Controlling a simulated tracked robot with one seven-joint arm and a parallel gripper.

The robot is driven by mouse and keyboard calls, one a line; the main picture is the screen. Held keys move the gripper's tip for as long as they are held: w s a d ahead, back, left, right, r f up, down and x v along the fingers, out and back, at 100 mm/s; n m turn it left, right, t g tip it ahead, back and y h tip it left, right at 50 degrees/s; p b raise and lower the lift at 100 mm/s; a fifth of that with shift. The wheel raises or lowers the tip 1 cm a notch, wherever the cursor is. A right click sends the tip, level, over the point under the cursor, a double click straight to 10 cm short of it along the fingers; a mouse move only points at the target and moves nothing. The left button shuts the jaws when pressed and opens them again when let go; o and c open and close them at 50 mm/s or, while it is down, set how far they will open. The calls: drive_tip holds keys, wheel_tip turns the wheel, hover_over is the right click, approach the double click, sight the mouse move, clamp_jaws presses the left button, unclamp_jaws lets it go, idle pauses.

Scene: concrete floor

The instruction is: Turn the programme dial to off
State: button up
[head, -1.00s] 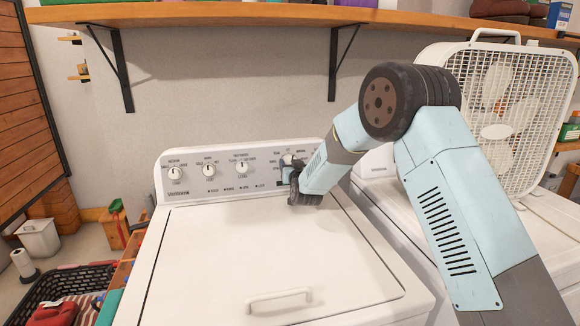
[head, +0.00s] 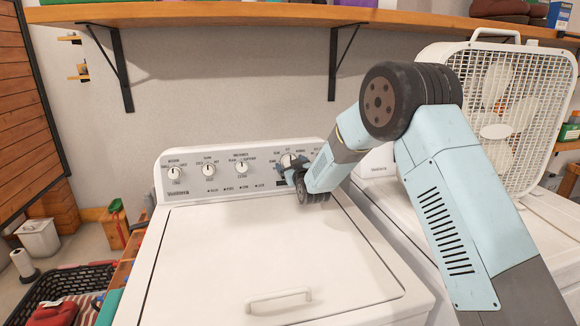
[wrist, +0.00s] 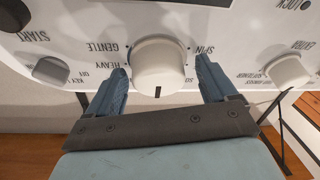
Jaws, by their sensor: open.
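The programme dial (head: 289,160) is the large white knob at the right of the washer's control panel (head: 225,183). In the wrist view the dial (wrist: 160,66) is large, with a dark pointer mark on its face towards my gripper's palm. Labels around it include GENTLE, HEAVY and SPIN; I cannot pick out the off mark with certainty. My gripper (wrist: 162,73) is open, with one blue finger on each side of the dial and gaps showing between. In the head view my gripper (head: 293,175) hides the dial's lower part.
Smaller knobs, such as the left one (head: 174,172), line the panel. The washer lid (head: 250,235) is shut and clear. A box fan (head: 500,110) stands on the machine at right. A wooden shelf (head: 220,15) runs above the panel.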

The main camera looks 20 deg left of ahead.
drive_tip(key=v, duration=1.3)
drive_tip(key=shift+s+d, duration=0.3)
drive_tip(key=s+d+r+m+g+h, duration=0.1)
drive_tip(key=s+d+r+m+h, duration=0.1)
drive_tip(key=d+r, duration=0.5)
drive_tip(key=s+d+r+m+g+h, duration=0.1)
drive_tip(key=s+d+r+h, duration=0.15)
drive_tip(key=d, duration=0.85)
drive_tip(key=s+d+r+m+g+h, duration=0.1)
drive_tip(key=s+d+r+m+h, duration=0.15)
drive_tip(key=d+r, duration=0.45)
drive_tip(key=s+d+m+g+h, duration=0.1)
drive_tip(key=s+d+g, duration=0.1)
drive_tip(key=s+d, duration=0.4)
drive_tip(key=s+d+f+m+g+h, duration=0.1)
drive_tip(key=s+d+m+g, duration=0.1)
drive_tip(key=s+d, duration=0.5)
drive_tip(key=s+d+m+g+h, duration=0.1)
drive_tip(key=s+d, duration=0.5)
drive_tip(key=s, duration=1)
drive_tip(key=shift+s+d+f+m+g+h, duration=0.3)
drive_tip(key=shift+d+m+g, duration=0.1)
drive_tip(key=shift+g, duration=0.1)
